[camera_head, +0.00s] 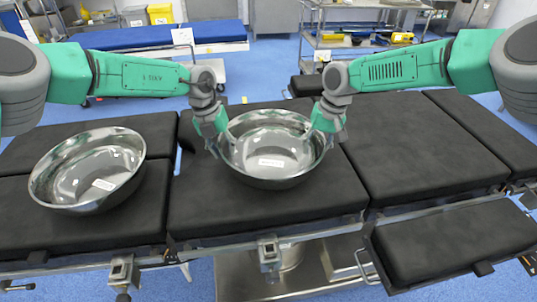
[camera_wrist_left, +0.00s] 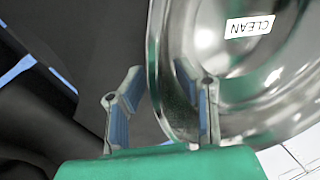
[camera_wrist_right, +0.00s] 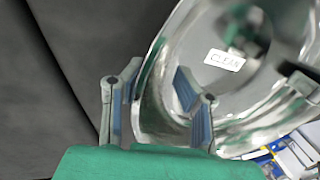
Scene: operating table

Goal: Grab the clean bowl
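The clean bowl (camera_head: 262,183) is a shiny steel bowl standing upright on the middle of the black operating table. Its white label reads CLEAN in the left wrist view (camera_wrist_left: 235,60) and the right wrist view (camera_wrist_right: 205,85). My left gripper (camera_head: 225,143) is at the bowl's left rim, and my right gripper (camera_head: 322,138) is at its right rim. In both wrist views the fingers are apart, with the rim between them. The bowl is empty apart from the label. A second steel bowl (camera_head: 75,175) sits on the left; its label is too small to read.
The black padded table (camera_head: 420,150) is clear to the right of the clean bowl. A lower padded section (camera_head: 450,240) juts out at the front right. Behind are a blue-covered bed (camera_head: 150,36) and a metal trolley (camera_head: 340,42) with yellow items.

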